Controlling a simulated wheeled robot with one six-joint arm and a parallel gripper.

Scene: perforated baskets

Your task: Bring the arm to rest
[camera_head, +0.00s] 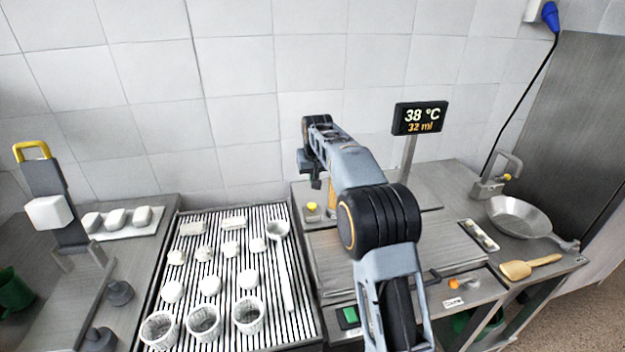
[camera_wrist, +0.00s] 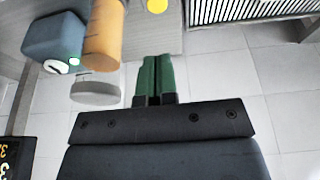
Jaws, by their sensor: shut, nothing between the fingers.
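My arm rises from the bottom of the head view and reaches toward the back wall, bent at its black joint. My gripper (camera_head: 315,183) hangs at the arm's far end, small and partly hidden there, above the steel counter's back left part. In the wrist view my gripper (camera_wrist: 155,62) shows its two green fingertips side by side, touching, with nothing between them. The fingers point toward the tiled wall and touch nothing that I can see.
A slatted rack (camera_head: 183,325) with several perforated baskets and white pieces stands left of my arm. A display (camera_head: 420,117) on a post stands to the right. A pan (camera_head: 517,214) and a wooden scoop (camera_head: 530,267) lie at far right. A press (camera_head: 45,205) stands at far left.

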